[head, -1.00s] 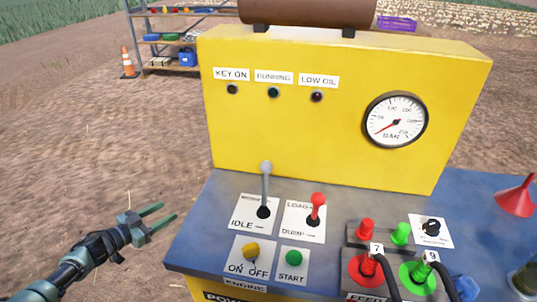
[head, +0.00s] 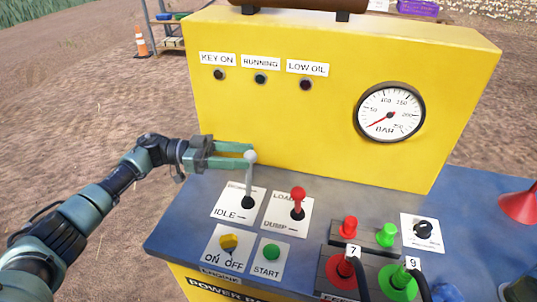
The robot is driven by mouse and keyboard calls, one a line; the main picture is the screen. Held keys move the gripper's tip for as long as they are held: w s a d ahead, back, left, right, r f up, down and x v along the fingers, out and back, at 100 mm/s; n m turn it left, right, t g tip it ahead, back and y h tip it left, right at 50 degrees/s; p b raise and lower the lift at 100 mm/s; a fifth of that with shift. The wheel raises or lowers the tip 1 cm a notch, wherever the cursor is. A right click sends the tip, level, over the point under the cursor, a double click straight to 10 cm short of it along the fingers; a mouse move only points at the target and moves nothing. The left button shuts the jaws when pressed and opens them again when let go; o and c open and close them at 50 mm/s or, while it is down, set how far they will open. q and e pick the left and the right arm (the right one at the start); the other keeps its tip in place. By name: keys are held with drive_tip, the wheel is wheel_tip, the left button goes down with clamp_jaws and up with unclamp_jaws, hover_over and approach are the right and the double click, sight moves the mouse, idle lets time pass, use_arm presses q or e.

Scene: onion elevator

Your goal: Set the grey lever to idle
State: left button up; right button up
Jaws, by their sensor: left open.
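The grey lever (head: 249,181) stands up from a white plate marked IDLE (head: 228,213) on the blue top of the power unit. Its shaft leans slightly away from the IDLE word, toward the yellow panel, and ends in a round grey knob. My left gripper (head: 247,157) reaches in from the left with its green fingers open at the knob. The knob appears at the fingertips; I cannot tell whether they touch it. My right gripper is not in view.
A red lever (head: 298,203) on a LOAD/DUMP plate stands just right. A yellow switch (head: 229,242) and green START button (head: 271,252) lie in front. The yellow panel (head: 290,120) with a gauge (head: 390,113) rises behind. Hose couplings (head: 340,268) sit at the right front.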

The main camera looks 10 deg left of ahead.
use_arm(q)
drive_tip(key=d, duration=0.3)
drive_tip(key=w+d+p, duration=0.1)
drive_tip(key=d, duration=0.1)
drive_tip(key=shift+d, duration=0.2)
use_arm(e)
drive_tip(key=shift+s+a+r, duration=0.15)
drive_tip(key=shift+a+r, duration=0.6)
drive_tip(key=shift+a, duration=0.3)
use_arm(q)
clamp_jaws()
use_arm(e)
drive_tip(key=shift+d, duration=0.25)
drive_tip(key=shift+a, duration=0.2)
